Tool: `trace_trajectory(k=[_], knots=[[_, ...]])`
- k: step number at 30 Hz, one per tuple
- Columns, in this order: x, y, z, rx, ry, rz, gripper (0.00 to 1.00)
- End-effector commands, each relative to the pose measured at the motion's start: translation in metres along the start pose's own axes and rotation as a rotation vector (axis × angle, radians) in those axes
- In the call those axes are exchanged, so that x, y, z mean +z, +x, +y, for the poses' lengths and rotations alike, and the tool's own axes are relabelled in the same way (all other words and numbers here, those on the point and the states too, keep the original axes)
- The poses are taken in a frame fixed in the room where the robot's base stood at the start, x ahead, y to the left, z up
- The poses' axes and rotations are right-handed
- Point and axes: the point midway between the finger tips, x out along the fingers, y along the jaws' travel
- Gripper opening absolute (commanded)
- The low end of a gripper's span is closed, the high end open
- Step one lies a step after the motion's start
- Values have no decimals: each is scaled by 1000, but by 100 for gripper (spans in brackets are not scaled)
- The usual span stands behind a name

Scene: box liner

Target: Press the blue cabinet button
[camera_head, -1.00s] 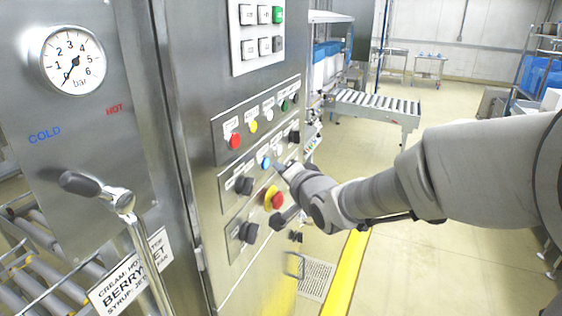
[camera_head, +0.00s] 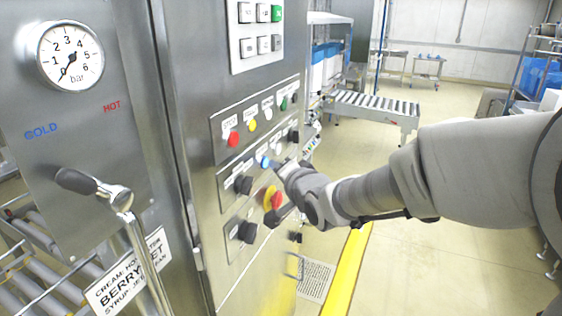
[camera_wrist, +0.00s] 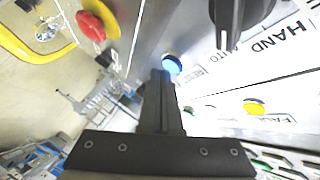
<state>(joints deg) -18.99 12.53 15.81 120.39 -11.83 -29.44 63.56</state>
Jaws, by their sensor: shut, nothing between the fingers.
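The blue button (camera_head: 264,161) is on the middle panel of the steel cabinet (camera_head: 238,277). In the wrist view the blue button (camera_wrist: 172,64) looks lit and sits just past my fingertips. My gripper (camera_head: 277,167) is shut and empty, with its tip close to the blue button on its right side in the head view. In the wrist view my gripper (camera_wrist: 160,74) points at the button's lower left edge. I cannot tell whether the tip touches it.
A black selector knob (camera_wrist: 240,14) marked HAND/AUTO is beside the button. A red emergency stop (camera_head: 277,201) on yellow sits below. A red button (camera_head: 233,139) and yellow button (camera_head: 252,126) are above. A lever handle (camera_head: 95,187) stands out at left.

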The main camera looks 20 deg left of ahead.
Motion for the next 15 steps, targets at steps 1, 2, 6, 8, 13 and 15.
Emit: trace_trajectory(k=[1,2,6,8,13,15], knots=[[0,0,0,0,0,0,0],[0,0,0,0,0,0,0],[1,1,0,0,0,0,0],[2,2,-1,0,0,0,0],[3,3,-2,0,-1,0,0],[3,4,-2,0,-1,0,0]])
